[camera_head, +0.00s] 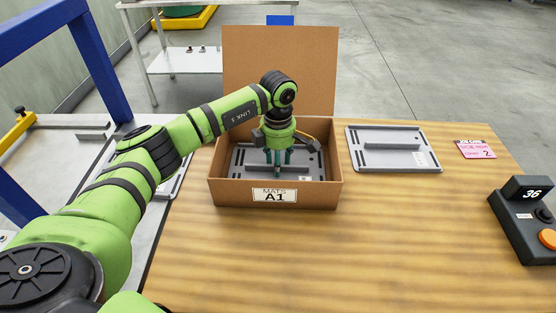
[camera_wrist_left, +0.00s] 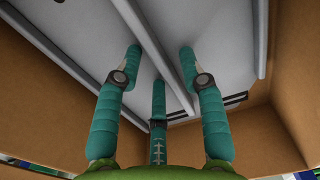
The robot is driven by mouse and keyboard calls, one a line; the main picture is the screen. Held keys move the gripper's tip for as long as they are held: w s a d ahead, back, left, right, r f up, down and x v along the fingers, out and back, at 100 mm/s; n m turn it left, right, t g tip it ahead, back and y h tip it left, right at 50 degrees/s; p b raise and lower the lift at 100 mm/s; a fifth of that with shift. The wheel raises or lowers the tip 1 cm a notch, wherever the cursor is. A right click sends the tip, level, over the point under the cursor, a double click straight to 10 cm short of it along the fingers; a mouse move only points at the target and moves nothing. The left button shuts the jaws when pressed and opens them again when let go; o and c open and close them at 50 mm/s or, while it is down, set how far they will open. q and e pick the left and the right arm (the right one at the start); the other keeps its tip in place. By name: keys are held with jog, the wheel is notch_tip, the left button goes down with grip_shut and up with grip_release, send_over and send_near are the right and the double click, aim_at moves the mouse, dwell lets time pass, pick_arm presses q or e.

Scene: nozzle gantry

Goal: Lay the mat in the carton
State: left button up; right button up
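The open brown carton (camera_head: 228,194) stands on the wooden table, its lid raised at the back and an A1 label on its front. A grey ribbed mat (camera_head: 244,158) is inside it. My left gripper (camera_head: 278,169) points down into the carton over the mat's middle. In the left wrist view the gripper's (camera_wrist_left: 160,60) teal fingers are spread on both sides of the mat's thin rib (camera_wrist_left: 146,42), with gaps showing. Fingertip contact with the mat is unclear. The carton walls (camera_wrist_left: 285,75) show close around. My right gripper is out of view.
A similar grey ribbed panel (camera_head: 385,160) lies on the table right of the carton. Beyond it are a pink card (camera_head: 475,149) and a control box (camera_head: 525,225) reading 36. A blue frame (camera_head: 98,65) stands at left. The table's front is clear.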

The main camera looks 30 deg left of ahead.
pick_arm(q)
jog(key=shift+r, duration=0.1)
jog(key=shift+r, duration=0.2)
notch_tip(320, 180, up, 12)
jog(key=b, duration=0.1)
jog(key=shift+f+b, duration=0.15)
jog(key=shift+b, duration=0.25)
